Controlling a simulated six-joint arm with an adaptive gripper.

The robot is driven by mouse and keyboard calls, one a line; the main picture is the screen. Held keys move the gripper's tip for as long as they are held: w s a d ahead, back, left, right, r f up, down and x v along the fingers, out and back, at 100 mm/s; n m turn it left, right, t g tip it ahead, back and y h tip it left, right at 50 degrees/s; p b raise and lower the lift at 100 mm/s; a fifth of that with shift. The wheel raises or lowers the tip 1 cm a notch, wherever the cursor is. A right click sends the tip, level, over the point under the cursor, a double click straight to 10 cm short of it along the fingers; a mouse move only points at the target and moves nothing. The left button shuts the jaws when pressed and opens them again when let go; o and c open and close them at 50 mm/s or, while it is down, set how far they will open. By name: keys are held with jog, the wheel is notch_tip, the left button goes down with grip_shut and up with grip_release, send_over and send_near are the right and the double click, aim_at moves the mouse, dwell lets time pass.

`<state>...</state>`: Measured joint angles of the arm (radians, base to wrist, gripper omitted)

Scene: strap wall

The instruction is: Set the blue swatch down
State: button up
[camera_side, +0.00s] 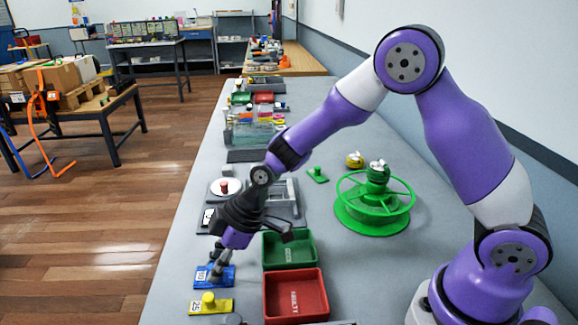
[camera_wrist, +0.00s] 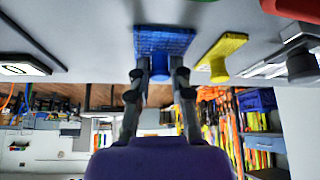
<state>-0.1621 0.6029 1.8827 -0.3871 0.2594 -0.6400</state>
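The blue swatch (camera_side: 228,283) is a flat plate with a white label and a small knob, near the table's left edge. It appears flat and level, at or very near the table top; I cannot tell whether there is a small gap beneath it. It also shows at the top of the wrist view (camera_wrist: 164,40), with its blue knob between my fingers. My gripper (camera_side: 216,267) points down at it from above. In the wrist view my gripper (camera_wrist: 161,72) has one finger on each side of the knob, closed on it. Part of the plate is hidden behind the fingers.
A yellow swatch (camera_side: 213,306) with a knob lies close in front. A red tray (camera_side: 296,297) and a green tray (camera_side: 289,250) stand to the right. A green reel (camera_side: 374,206) is farther right. The table edge is close on the left.

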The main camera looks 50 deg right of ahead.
jog(key=shift+o, duration=1.2)
jog(key=shift+r, duration=0.1)
jog(key=shift+d+r, duration=0.15)
jog(key=shift+r, duration=0.2)
jog(key=s+d+r+m, duration=0.1)
jog(key=s+d+r, duration=0.15)
jog(key=r, duration=0.35)
jog(key=s+d+r, duration=0.2)
jog(key=d+r, duration=0.1)
jog(key=r, duration=0.2)
jog(key=s+d+r+m+t+h, duration=0.2)
jog(key=s+d+r+m+h, duration=0.2)
jog(key=s+d+m, duration=0.5)
jog(key=s+m+h, duration=0.1)
jog(key=s, duration=0.2)
jog(key=shift+d+r, duration=0.2)
jog(key=shift+r, duration=0.1)
